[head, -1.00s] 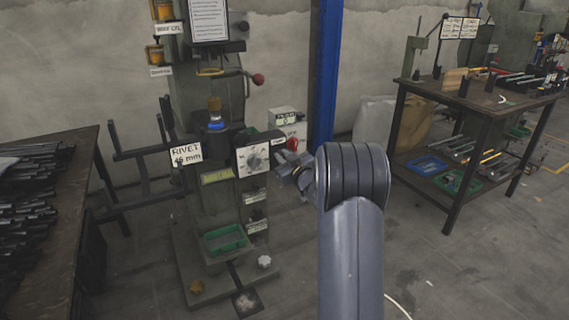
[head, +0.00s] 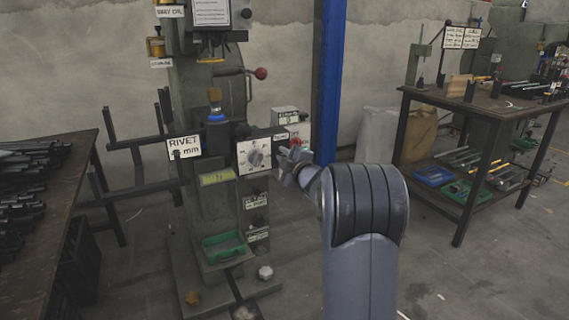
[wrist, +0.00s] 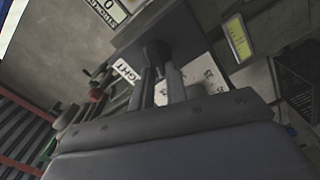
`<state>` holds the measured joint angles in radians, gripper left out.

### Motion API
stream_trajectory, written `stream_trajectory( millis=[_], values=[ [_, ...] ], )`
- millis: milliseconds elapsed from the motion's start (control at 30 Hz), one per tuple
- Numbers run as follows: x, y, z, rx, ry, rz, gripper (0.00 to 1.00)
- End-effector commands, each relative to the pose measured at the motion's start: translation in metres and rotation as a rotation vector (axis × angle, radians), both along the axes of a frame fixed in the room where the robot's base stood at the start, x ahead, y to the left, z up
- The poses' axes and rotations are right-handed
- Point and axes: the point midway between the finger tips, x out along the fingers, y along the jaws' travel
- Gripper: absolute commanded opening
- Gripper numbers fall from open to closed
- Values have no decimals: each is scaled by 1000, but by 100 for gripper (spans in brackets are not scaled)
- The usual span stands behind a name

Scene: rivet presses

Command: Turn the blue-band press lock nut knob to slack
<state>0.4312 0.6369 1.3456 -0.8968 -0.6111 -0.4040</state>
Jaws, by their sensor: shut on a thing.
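The press (head: 217,180) stands left of centre in the head view, with a blue band (head: 217,117) on its ram. A white dial plate (head: 254,155) faces forward below and right of the band. My gripper (head: 287,160) is at the right side of the dial box and hides what it holds there. In the wrist view, the two fingers of my gripper (wrist: 161,86) are shut on a dark knob (wrist: 157,53), which I take as the lock nut knob. A label reading "GHT" (wrist: 126,70), partly hidden, is beside it.
A yellow gauge strip (wrist: 238,39) is near the knob. A lever with a red ball (head: 261,73) sticks out above. A blue post (head: 328,80) stands behind right. A bench with dark bars (head: 40,180) is left, and a work table (head: 480,106) is right.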

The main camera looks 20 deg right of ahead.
Motion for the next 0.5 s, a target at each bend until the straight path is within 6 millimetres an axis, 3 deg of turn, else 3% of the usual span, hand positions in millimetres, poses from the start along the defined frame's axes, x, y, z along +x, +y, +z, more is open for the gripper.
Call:
stream_trajectory(
  millis=[500],
  values=[
    [0, 2, -3, -212, -7, 1, 0]
  ],
)
